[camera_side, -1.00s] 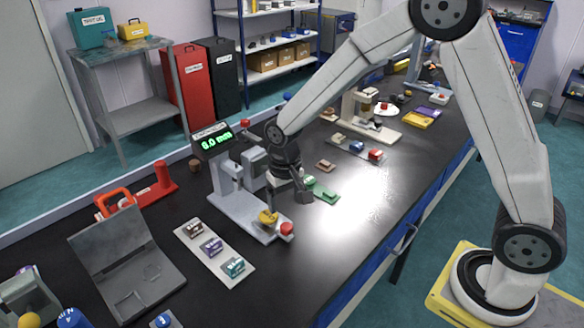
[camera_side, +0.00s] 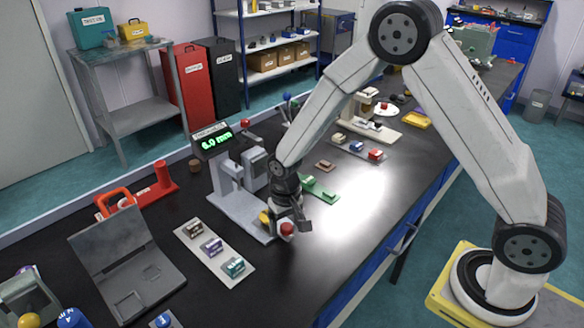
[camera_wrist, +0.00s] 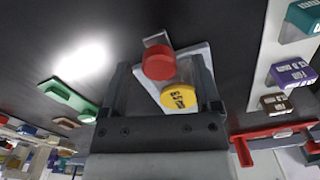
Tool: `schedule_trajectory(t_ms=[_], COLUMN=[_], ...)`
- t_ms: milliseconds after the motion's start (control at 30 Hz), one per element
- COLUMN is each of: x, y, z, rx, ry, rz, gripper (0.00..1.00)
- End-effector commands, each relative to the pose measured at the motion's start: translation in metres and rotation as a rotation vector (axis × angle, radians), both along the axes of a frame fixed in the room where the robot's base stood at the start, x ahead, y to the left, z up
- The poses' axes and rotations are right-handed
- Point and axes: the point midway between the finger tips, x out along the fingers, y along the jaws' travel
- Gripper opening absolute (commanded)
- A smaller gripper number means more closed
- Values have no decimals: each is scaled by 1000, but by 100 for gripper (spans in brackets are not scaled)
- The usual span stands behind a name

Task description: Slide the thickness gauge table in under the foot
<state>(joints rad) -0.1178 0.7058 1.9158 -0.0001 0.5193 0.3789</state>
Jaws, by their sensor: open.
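The thickness gauge (camera_side: 228,190) is a grey stand on the bench with a green readout of about 6.0 mm. Its table sticks out at the front, with a yellow sample (camera_side: 264,218) partly hidden behind my gripper and a red knob (camera_side: 287,230) at the outer end. In the wrist view the red knob (camera_wrist: 160,62) lies between my fingers, and the marked yellow sample (camera_wrist: 179,98) sits just behind it on the pale table (camera_wrist: 200,62). My gripper (camera_side: 295,224) is open, low around the knob. I see a gap on each side of it. The foot is hidden.
A pale tray (camera_side: 232,270) with brown, purple and teal blocks lies left of the gauge. A green piece (camera_side: 320,190) lies to the right. The bench in front is clear.

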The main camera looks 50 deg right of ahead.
Motion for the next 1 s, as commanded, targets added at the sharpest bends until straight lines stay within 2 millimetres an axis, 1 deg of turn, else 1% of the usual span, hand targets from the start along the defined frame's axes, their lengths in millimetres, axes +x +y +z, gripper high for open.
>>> schedule_trajectory(t_ms=[167,200,267,300,367,400,433,467,1000], x=[0,0,0,0,0,0,0,0,0], y=[0,0,0,0,0,0,0,0,0], z=[0,0,0,0,0,0,0,0,0], rx=[0,0,0,0,0,0,0,0,0], ry=[0,0,0,0,0,0,0,0,0], rz=[0,0,0,0,0,0,0,0,0], gripper=[81,78,58,46,27,14,4,0,0])
